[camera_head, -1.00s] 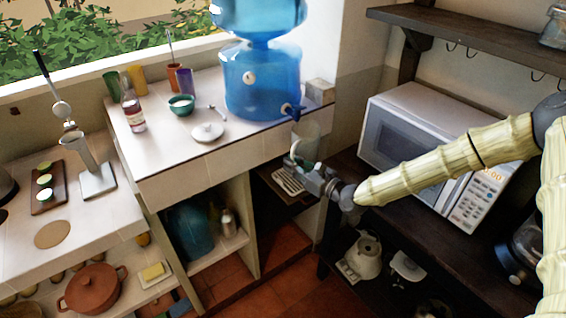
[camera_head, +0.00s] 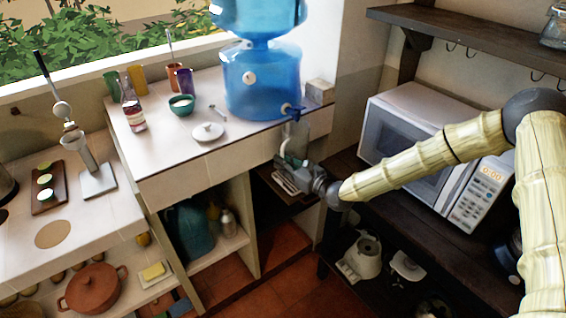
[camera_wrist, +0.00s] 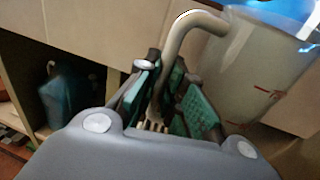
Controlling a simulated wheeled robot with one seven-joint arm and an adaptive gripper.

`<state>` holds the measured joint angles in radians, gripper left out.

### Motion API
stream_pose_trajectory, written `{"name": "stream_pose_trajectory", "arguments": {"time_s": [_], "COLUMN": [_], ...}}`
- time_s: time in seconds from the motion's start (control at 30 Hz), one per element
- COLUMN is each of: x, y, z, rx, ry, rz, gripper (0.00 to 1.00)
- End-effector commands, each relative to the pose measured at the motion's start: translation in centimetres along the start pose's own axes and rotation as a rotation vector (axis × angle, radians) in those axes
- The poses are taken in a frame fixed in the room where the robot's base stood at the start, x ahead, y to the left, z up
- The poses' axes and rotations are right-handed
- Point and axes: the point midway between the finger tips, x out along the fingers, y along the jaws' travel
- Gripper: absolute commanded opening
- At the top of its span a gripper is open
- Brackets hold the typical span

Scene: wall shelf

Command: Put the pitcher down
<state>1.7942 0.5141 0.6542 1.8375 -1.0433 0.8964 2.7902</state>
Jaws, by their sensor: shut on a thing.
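The pitcher is a clear, pale vessel with red marks on its side, large at the right of the wrist view (camera_wrist: 250,75). In the head view the pitcher (camera_head: 296,139) is small and partly see-through, just below the blue dispenser's tap (camera_head: 291,110). My gripper (camera_head: 291,160) is at the pitcher's near side. In the wrist view my gripper's green-padded fingers (camera_wrist: 175,100) are shut around the pitcher's curved grey handle (camera_wrist: 184,38). The pitcher looks roughly upright in the head view. Its base is hidden in the wrist view, so contact beneath it cannot be told.
A slatted rack (camera_head: 280,182) lies on a low dark shelf beneath my gripper. The blue water dispenser (camera_head: 262,80) stands on the tiled counter (camera_head: 165,140), with a bowl and a white lid nearby. A microwave (camera_head: 405,140) is on the dark shelf at right.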

Motion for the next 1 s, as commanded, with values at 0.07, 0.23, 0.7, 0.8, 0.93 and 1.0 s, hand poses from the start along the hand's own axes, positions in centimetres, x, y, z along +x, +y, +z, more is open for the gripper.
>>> {"name": "stream_pose_trajectory", "arguments": {"time_s": [0.07,0.23,0.7,0.8,0.93,1.0], "x": [0.0,0.0,0.0,0.0,-1.6,-2.7], "y": [0.0,0.0,0.0,0.0,-0.2,-0.1], "z": [0.0,-0.3,-0.1,0.3,-0.2,-0.3], "rx": [-0.001,-0.001,0.000,0.000,0.001,0.002], "ry": [-0.001,-0.001,0.000,0.000,0.001,0.001], "rz": [0.000,0.000,0.000,0.000,-0.003,-0.002], "gripper": [0.00,0.00,0.32,0.32,0.32,0.32]}}
